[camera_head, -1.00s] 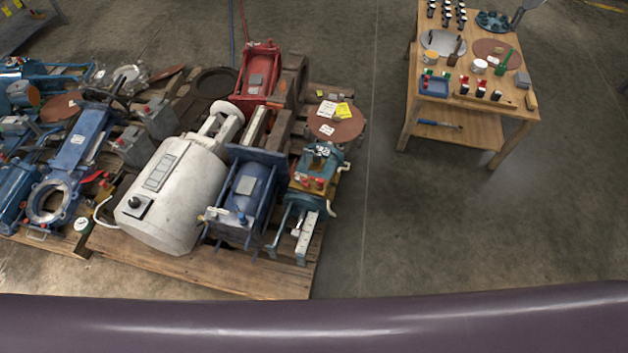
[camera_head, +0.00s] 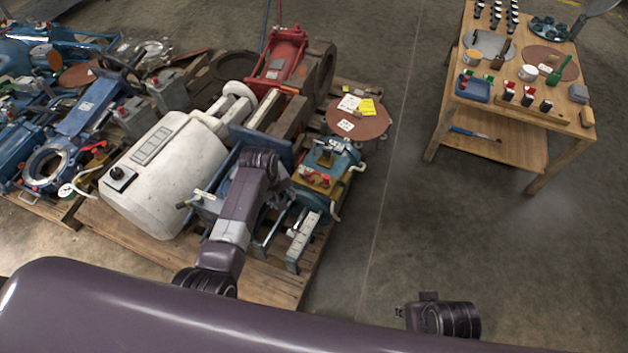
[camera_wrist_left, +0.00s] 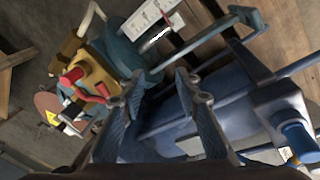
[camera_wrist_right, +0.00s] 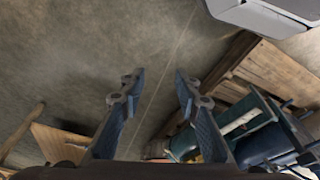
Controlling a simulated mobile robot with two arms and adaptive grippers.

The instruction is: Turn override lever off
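A teal valve unit (camera_head: 340,160) on the pallet carries an ochre block (camera_head: 318,182) with small red handles (camera_head: 323,178). In the left wrist view the ochre block (camera_wrist_left: 93,66) and a red handle (camera_wrist_left: 71,77) show at left. I cannot tell surely which part is the override lever. A blue actuator (camera_head: 212,203) stands beside, partly hidden by my left arm; its blue knob (camera_wrist_left: 298,138) shows at right. My left gripper (camera_wrist_left: 160,78) is open and empty above the gap between both units. My right gripper (camera_wrist_right: 157,78) is open and empty, pointing over floor.
A white tank (camera_head: 165,175) stands left of the blue actuator. A brown disc (camera_head: 358,122) with tags lies behind the teal unit. A wooden table (camera_head: 500,140) with small items is at the right. Bare floor (camera_head: 390,230) lies between pallet and table.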

